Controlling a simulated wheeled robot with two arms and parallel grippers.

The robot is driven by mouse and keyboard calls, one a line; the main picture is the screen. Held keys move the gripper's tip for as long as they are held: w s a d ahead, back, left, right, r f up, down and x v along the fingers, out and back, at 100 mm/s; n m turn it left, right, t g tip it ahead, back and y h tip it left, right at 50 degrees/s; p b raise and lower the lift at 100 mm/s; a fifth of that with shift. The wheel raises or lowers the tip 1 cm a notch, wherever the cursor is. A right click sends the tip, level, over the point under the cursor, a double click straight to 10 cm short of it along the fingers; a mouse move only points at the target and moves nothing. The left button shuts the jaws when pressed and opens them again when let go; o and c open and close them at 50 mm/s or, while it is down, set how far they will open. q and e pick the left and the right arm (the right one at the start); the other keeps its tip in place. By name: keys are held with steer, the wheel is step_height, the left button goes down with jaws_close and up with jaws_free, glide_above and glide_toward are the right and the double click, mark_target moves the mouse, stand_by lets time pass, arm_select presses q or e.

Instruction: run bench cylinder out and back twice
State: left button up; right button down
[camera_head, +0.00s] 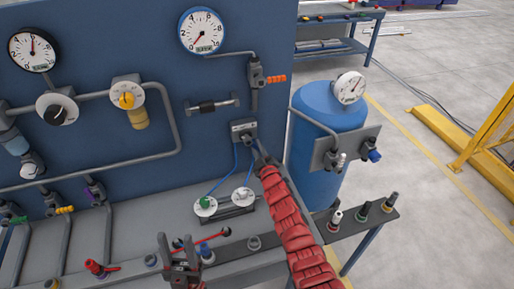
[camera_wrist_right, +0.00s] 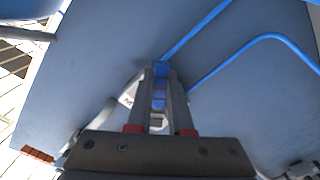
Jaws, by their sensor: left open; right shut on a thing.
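My left gripper (camera_head: 180,259) is open and upright above the bench's front edge.
A blue tank (camera_head: 322,165) with a gauge stands right of the panel. A side shelf (camera_head: 375,219) holds several fittings. A red-handled lever (camera_head: 211,239) and red valve (camera_head: 97,268) sit along the bench front near my left gripper.

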stand_by(0.4)
steer(key=m, duration=0.2)
steer(key=a+m, duration=0.1)
steer(key=shift+s+a+f+m, duration=0.1)
steer(key=shift+s+f+m, duration=0.05)
steer(key=shift+f+m, duration=0.15)
steer(key=shift+s+a+r+m+b, duration=0.1)
steer(key=shift+s+a+m+b, duration=0.2)
steer(key=shift+a+m, duration=1.15)
steer(key=shift+s+a+r+m+b, duration=0.15)
steer(key=shift+s+a+m, duration=0.1)
steer(key=shift+m, duration=2.45)
steer(key=shift+s+a+m+b, duration=0.3)
steer(key=shift+a+m, duration=0.5)
steer(key=shift+m, duration=1.25)
steer(key=c, duration=0.8)
jaws_free()
steer(key=shift+s, duration=0.1)
